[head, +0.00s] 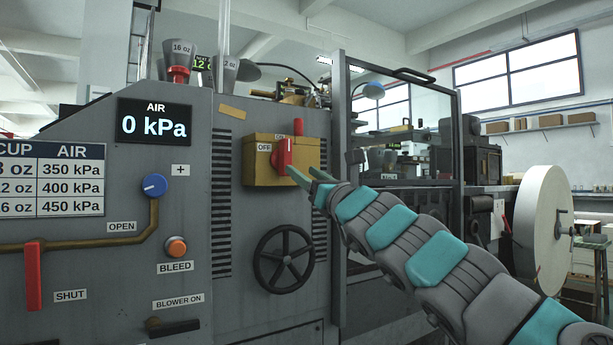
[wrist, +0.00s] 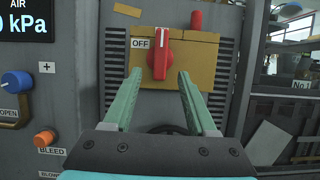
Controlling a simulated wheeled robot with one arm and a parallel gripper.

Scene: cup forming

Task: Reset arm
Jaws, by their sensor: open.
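My gripper (head: 318,180) is at the end of my grey and teal arm, in front of the machine's yellow switch box (head: 258,178). In the wrist view my gripper (wrist: 158,92) is open, its two green fingers apart with nothing between them. The red switch handle (wrist: 160,54) on the yellow box stands upright, just beyond the fingertips in that view. An OFF label is at its left. In the head view the red handle (head: 284,156) is near the fingertips; I cannot tell whether they touch it.
The black handwheel (head: 283,259) is below the box. At left are the blue knob (head: 154,185), the orange bleed button (head: 176,247), the red lever (head: 33,275) and an air display (head: 154,122) reading 0 kPa. A framed guard and a large white roll (head: 541,230) stand at right.

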